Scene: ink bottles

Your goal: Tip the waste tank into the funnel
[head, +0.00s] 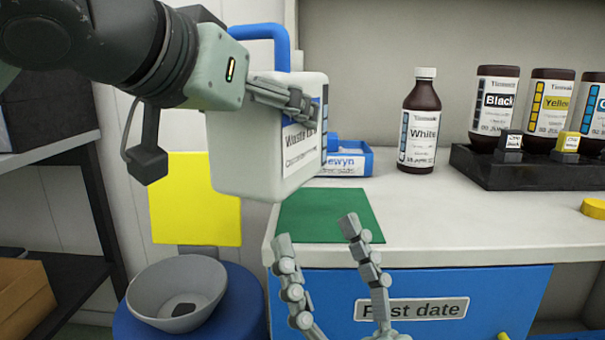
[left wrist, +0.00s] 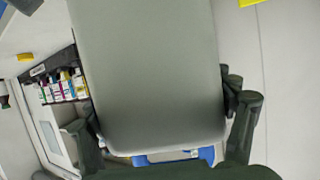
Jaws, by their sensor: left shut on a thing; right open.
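The waste tank (head: 265,155) is a white box-shaped can with a printed label and a blue handle (head: 262,32) above it. My left gripper (head: 300,105) is shut on the tank and holds it in the air near the counter's left end, roughly upright. In the left wrist view the tank (left wrist: 148,70) fills the middle between the fingers. The funnel (head: 178,290) is a wide grey bowl with a dark hole, on a blue drum (head: 240,310), below and left of the tank. My right gripper (head: 315,230) is open and empty in front of the counter.
A green mat (head: 325,215) lies bare on the counter (head: 450,220). Behind are a blue tray (head: 345,165), a White bottle (head: 419,125) and a dark rack (head: 520,172) with several bottles. A yellow sheet (head: 195,200) is behind the funnel; a shelf (head: 60,150) stands left.

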